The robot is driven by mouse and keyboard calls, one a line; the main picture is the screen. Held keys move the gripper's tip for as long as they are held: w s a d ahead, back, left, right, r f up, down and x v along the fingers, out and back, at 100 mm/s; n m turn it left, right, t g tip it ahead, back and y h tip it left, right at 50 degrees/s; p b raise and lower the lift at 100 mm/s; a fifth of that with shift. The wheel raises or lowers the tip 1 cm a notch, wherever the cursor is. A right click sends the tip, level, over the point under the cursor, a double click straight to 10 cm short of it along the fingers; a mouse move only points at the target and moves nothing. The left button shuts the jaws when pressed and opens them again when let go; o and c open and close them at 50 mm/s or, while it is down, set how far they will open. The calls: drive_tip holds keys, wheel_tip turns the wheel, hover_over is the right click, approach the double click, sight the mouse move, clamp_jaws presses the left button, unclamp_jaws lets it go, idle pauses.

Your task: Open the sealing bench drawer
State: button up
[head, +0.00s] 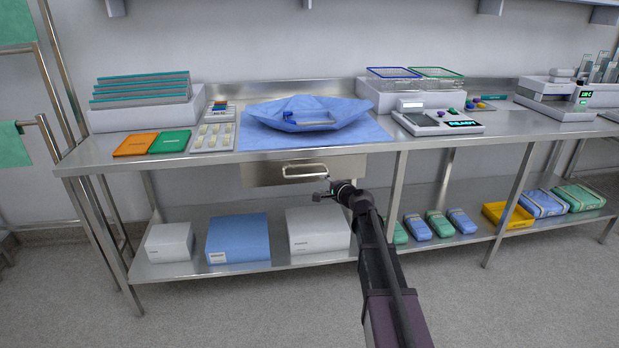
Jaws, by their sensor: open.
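The sealing bench drawer (262,174) is a metal front under the bench top, left of centre in the head view. It looks shut. Its bar handle (305,171) runs across the front. My gripper (322,196) is just below and slightly right of the handle in the picture, at the end of my arm coming up from the lower right. It is open and I see nothing in it. It appears apart from the handle; the exact depth gap cannot be told. The gripper and arm cover part of the area below the drawer.
The steel bench (450,140) carries a blue wrap (310,112), an orange card (136,144), a green card (169,142) and a sealing device (437,122). The lower shelf holds a blue box (238,238), white boxes and several packs. A rack (60,75) stands left. The floor in front is clear.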

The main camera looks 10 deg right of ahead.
sight(308, 176)
drive_tip(key=b+x, duration=0.2)
drive_tip(key=x, duration=0.9)
drive_tip(key=shift+w+a, duration=0.1)
drive_tip(key=shift+w, duration=0.05)
